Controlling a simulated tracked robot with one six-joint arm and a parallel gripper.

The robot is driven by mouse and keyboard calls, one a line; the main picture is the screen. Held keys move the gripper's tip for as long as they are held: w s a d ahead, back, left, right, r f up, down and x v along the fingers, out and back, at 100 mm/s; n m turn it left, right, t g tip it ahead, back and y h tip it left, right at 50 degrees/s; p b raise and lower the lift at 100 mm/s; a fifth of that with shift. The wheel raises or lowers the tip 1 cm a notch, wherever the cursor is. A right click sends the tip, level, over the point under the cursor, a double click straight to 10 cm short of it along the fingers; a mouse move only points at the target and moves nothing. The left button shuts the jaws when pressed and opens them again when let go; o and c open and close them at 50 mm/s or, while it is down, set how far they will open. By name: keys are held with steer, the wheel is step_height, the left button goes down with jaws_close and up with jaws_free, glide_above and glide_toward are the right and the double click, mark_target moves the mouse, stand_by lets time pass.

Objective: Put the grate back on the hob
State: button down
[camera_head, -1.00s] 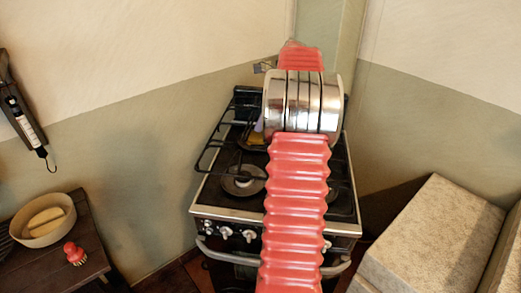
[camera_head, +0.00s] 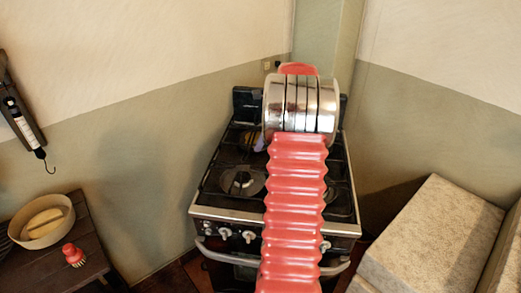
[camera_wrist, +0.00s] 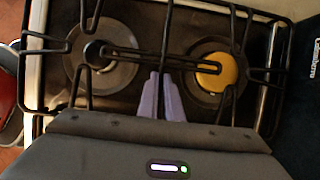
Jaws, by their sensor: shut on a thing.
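The black wire grate (camera_wrist: 167,35) spans two burners of the hob in the wrist view. My gripper (camera_wrist: 162,82), with pale lavender fingers, is shut on a bar near its middle. My arm hides the hob's centre and most of my gripper.
A wooden side table at left holds a bowl (camera_head: 42,236) and a red-handled brush (camera_head: 73,256). A dark hanging device with a hook (camera_head: 22,122) is on the left wall. Pale stone-like blocks (camera_head: 430,240) stand to the right. Walls close in behind the stove.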

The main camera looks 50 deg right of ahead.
steer(key=shift+f, duration=1.35)
steer(key=c, duration=1.9)
jaws_free()
steer(key=shift+f, duration=0.15)
steer(key=shift+c, duration=0.2)
steer(key=v, duration=1.2)
